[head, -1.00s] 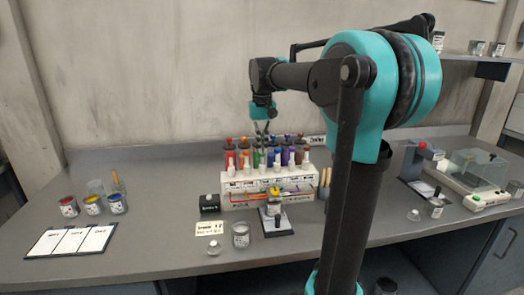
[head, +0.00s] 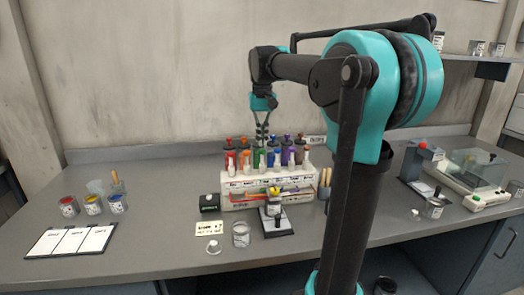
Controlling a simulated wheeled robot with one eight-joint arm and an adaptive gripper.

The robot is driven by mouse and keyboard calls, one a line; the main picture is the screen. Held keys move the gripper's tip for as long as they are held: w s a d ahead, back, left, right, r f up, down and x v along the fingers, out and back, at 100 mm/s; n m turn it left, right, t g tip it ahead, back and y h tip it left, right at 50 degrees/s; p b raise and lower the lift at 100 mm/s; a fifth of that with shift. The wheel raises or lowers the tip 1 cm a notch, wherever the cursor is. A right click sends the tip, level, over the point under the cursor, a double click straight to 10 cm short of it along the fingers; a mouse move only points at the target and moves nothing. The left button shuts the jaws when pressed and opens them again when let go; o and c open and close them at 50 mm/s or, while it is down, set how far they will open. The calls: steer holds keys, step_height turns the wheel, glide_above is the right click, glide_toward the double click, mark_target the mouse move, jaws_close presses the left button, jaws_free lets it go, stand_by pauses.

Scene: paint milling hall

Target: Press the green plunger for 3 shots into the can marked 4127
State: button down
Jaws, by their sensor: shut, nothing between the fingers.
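A rack (head: 238,203) of coloured dispensers stands at the middle of the counter. The green dispenser (head: 259,154) is in its back row. My gripper (head: 262,138) points down, shut and empty, right over the green dispenser and hides its plunger top. I cannot tell whether the fingers touch the plunger. The can labels are too small to read, so I cannot tell which is marked 4127.
A black box (head: 209,203), a card (head: 209,229) and a clear lid (head: 213,247) lie left of the cans. Paint pots (head: 92,205) and white sheets (head: 70,241) are at left. A balance (head: 468,185) is at right. Other dispensers crowd around the green one.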

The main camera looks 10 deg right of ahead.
mark_target(262, 150)
steer(key=shift+f, duration=0.1)
steer(key=shift+f, duration=1.8)
steer(key=shift+r, duration=1.9)
steer(key=shift+f, duration=0.1)
steer(key=shift+f, duration=1.8)
steer(key=shift+r, duration=1.9)
